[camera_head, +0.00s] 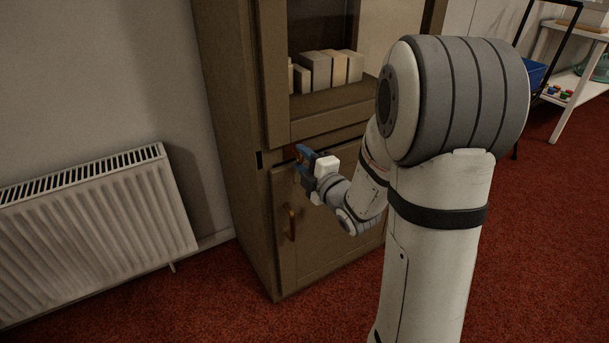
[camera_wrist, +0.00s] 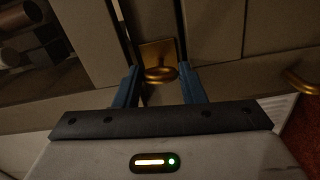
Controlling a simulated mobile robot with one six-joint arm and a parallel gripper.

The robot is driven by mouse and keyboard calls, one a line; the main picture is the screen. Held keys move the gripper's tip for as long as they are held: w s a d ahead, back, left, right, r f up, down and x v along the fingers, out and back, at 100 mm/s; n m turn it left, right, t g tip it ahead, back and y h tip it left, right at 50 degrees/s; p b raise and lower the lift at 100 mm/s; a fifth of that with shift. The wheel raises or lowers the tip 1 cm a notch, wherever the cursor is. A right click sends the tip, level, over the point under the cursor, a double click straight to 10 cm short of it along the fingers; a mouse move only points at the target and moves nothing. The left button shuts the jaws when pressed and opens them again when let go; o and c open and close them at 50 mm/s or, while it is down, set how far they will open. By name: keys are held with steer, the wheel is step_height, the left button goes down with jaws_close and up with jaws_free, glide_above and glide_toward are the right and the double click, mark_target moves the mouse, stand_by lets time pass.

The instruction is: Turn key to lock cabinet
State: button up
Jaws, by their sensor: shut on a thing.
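The brown cabinet (camera_head: 228,150) stands ahead, with a glazed upper door and a shut lower door (camera_head: 330,225). In the wrist view a brass key (camera_wrist: 160,73) sits at a square brass lock plate (camera_wrist: 157,52) on the cabinet front. My gripper (camera_wrist: 162,82) has its two blue fingers on either side of the key's bow and is shut on it. In the head view my gripper (camera_head: 301,153) is at the top left of the lower door, and it mostly hides the key and plate there.
A brass handle (camera_head: 291,222) is on the lower door below my gripper; it also shows at the right of the wrist view (camera_wrist: 299,82). Several books (camera_head: 325,70) stand on the upper shelf. A white radiator (camera_head: 95,225) is left of the cabinet. Red carpet is clear in front.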

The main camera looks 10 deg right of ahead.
steer(key=shift+f+n+b, duration=0.1)
steer(key=shift+n+b, duration=0.5)
steer(key=shift+b, duration=0.2)
steer(key=o, duration=1)
